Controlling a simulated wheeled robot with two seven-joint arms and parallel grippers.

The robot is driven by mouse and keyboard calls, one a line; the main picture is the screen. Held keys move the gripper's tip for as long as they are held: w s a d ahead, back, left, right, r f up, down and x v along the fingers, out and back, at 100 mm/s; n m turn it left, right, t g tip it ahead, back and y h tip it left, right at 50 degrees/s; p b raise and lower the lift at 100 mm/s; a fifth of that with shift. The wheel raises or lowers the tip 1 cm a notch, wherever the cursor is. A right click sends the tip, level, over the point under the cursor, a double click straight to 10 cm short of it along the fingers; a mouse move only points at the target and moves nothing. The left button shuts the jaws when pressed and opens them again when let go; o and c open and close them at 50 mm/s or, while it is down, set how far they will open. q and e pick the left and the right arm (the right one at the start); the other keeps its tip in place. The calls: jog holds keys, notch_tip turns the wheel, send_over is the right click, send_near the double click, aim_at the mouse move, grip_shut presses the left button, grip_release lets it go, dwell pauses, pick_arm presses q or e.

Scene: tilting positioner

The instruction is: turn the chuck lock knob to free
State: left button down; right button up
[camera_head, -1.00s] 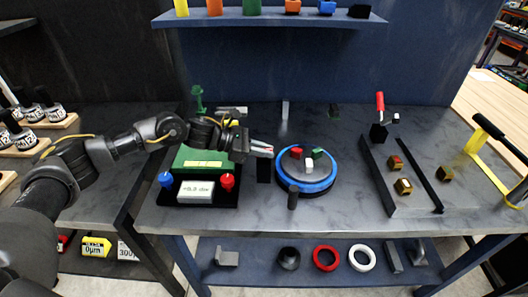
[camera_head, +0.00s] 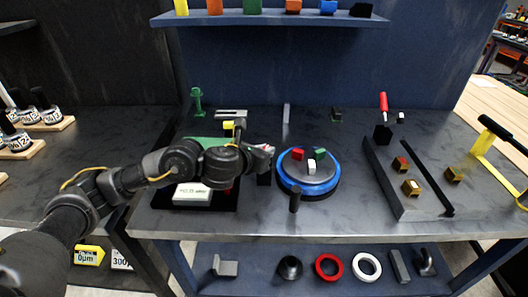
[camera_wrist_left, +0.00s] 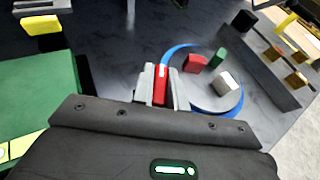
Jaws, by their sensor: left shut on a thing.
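The chuck (camera_head: 325,186) is a round grey plate with a blue ring and red, green and white jaws on top. It also shows in the wrist view, with part of its blue ring (camera_wrist_left: 176,51). My left gripper (camera_head: 266,149) is at the chuck's left side, above a black upright block (camera_head: 264,178). In the wrist view my left gripper (camera_wrist_left: 158,86) is shut on a small red piece (camera_wrist_left: 160,88), which looks like the lock knob. The fingers hide most of it, so its turn position cannot be told. My right gripper is out of view.
A dark handle (camera_head: 295,200) stands at the chuck's front edge. A box with a white display (camera_head: 192,194) lies under my left forearm. To the right is a tray (camera_head: 400,205) with brass-coloured pieces. The bench between chuck and back wall is mostly clear.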

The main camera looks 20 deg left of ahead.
pick_arm(q)
jog(key=n+y, duration=0.2)
jog(key=y, duration=0.1)
jog(key=shift+d+r+n+p, duration=0.1)
jog(key=shift+d+n+p, duration=0.05)
jog(key=shift+n+p, duration=0.25)
jog(key=shift+n+y+p, duration=0.6)
jog(key=shift+n+y, duration=1)
jog(key=shift+y, duration=0.7)
jog(key=c, duration=1.4)
grip_release()
